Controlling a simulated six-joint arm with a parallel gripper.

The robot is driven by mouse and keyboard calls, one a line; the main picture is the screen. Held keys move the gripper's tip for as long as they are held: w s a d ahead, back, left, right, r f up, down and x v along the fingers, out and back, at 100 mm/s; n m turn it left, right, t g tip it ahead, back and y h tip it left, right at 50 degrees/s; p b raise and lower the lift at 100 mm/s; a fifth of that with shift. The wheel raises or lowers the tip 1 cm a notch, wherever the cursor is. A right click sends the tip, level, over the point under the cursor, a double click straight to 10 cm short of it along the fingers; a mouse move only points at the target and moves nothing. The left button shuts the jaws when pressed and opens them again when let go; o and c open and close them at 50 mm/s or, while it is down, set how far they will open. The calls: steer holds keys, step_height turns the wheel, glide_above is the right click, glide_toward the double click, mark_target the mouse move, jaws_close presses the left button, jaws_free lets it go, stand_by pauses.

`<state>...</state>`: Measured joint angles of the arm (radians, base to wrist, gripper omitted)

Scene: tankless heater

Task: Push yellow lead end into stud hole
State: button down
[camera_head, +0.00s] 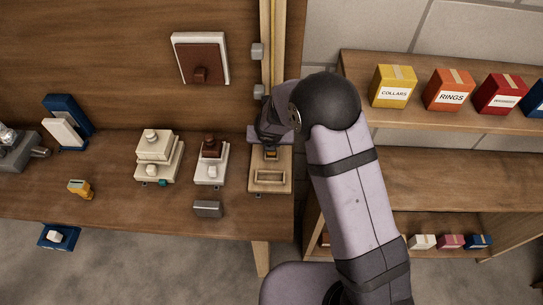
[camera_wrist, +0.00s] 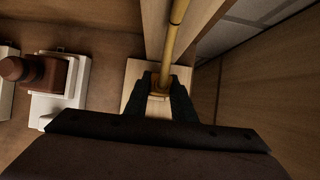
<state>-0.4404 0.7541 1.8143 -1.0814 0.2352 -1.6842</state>
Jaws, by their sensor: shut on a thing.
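The yellow lead (camera_wrist: 174,35) runs down from the top of the wrist view to my gripper. In the head view the lead (camera_head: 273,45) shows as a yellow strip along the wooden stud (camera_head: 264,20). My gripper (camera_wrist: 160,92) is shut on the lead's lower end, which sits between the two dark fingers over a pale wooden block. In the head view my gripper (camera_head: 271,150) is low, near the bench, partly covered by my own arm. The stud hole cannot be made out in either view, and I cannot tell whether the lead end touches it.
A pale wooden block with a slotted frame (camera_head: 270,189) lies just below my gripper. A white base with a brown knob (camera_head: 211,165) and a cream stacked unit (camera_head: 156,157) stand to the left. Two grey clips (camera_head: 257,52) project beside the stud. Shelves with labelled boxes (camera_head: 394,87) stand right.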

steer(key=shift+f+b, duration=1.15)
steer(key=shift+f, duration=0.1)
stand_by(1.1)
steer(key=c, duration=1.4)
jaws_free()
steer(key=shift+r, duration=0.1)
steer(key=p+v, duration=0.1)
steer(key=v, duration=0.6)
